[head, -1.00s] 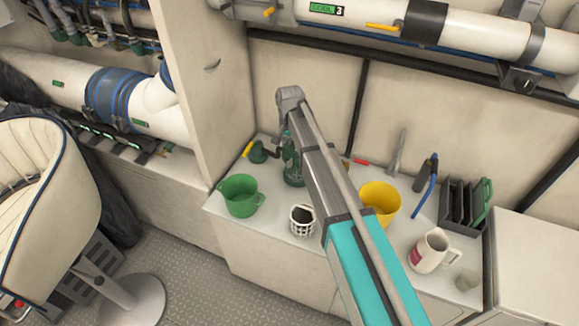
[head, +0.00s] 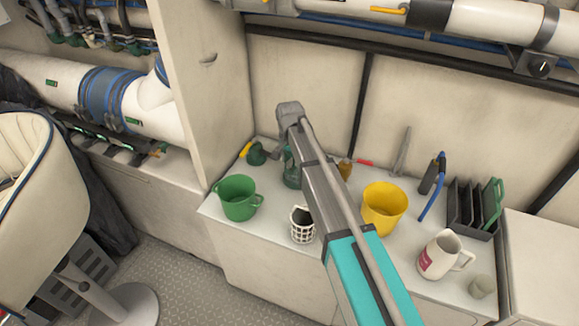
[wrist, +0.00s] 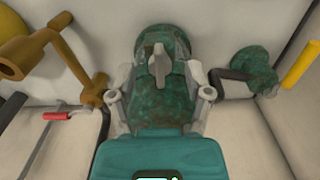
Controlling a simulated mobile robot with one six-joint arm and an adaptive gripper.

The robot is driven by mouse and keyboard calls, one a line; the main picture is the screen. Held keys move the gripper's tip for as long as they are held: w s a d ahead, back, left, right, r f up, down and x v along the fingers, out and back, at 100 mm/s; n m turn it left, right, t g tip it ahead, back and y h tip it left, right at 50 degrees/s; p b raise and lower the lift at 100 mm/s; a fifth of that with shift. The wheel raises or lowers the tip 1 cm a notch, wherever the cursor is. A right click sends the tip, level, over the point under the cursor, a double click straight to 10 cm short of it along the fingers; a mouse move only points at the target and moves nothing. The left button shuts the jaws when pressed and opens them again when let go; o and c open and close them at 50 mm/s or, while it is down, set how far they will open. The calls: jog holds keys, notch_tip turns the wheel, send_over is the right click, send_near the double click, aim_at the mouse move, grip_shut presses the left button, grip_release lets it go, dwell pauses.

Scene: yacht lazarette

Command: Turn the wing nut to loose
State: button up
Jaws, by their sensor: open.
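The wing nut (wrist: 158,64) is a pale grey upright tab on a round, mottled green fitting (wrist: 160,100), at the upper middle of the wrist view. My gripper (wrist: 160,78) is open, one finger on each side of the green fitting, with the wing nut between them. I cannot tell whether the fingers touch the fitting. In the head view the green fitting (head: 291,170) stands on the white counter, partly behind my arm. The wing nut and the fingers are not clear there.
A brown pipe fitting (wrist: 75,55) and a red-handled tool (wrist: 57,116) are left of my gripper. A green valve with a yellow handle (wrist: 302,62) is on the right. A green mug (head: 238,198), a lattice cup (head: 302,226) and a yellow bucket (head: 384,208) stand on the counter (head: 272,222).

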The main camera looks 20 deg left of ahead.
jog(key=shift+f+b, duration=0.45)
jog(key=shift+f, duration=0.2)
jog(key=shift+c, duration=0.2)
grip_shut()
